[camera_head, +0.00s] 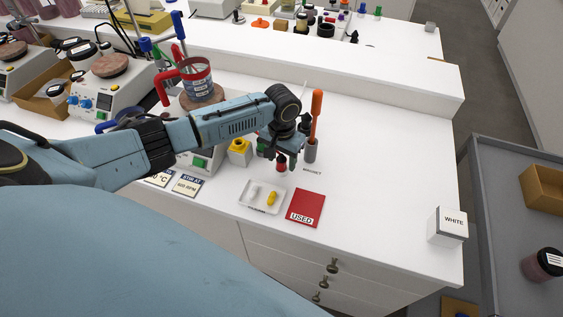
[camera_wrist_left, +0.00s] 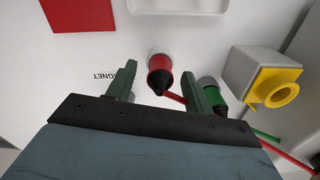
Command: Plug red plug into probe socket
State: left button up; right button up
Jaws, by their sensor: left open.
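The red plug (camera_head: 281,165) stands on the bench under my left gripper (camera_head: 287,156). In the left wrist view the red plug (camera_wrist_left: 160,66) has a dark tip toward the camera and sits on a pale round base. My left gripper (camera_wrist_left: 158,82) is open, with one green finger on each side of the plug; I cannot tell whether they touch it. A grey block with a yellow ring (camera_head: 239,150), which may be the probe socket, stands left of the plug. It also shows in the left wrist view (camera_wrist_left: 276,88). My right gripper is not in view.
A green plug (camera_wrist_left: 210,92) stands close by, between the red plug and the grey block. An orange-handled tool (camera_head: 316,105) stands in a grey holder behind. A white tray (camera_head: 247,206) and red USED card (camera_head: 305,207) lie in front.

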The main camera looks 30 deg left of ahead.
pick_arm(q)
jog(key=c, duration=1.1)
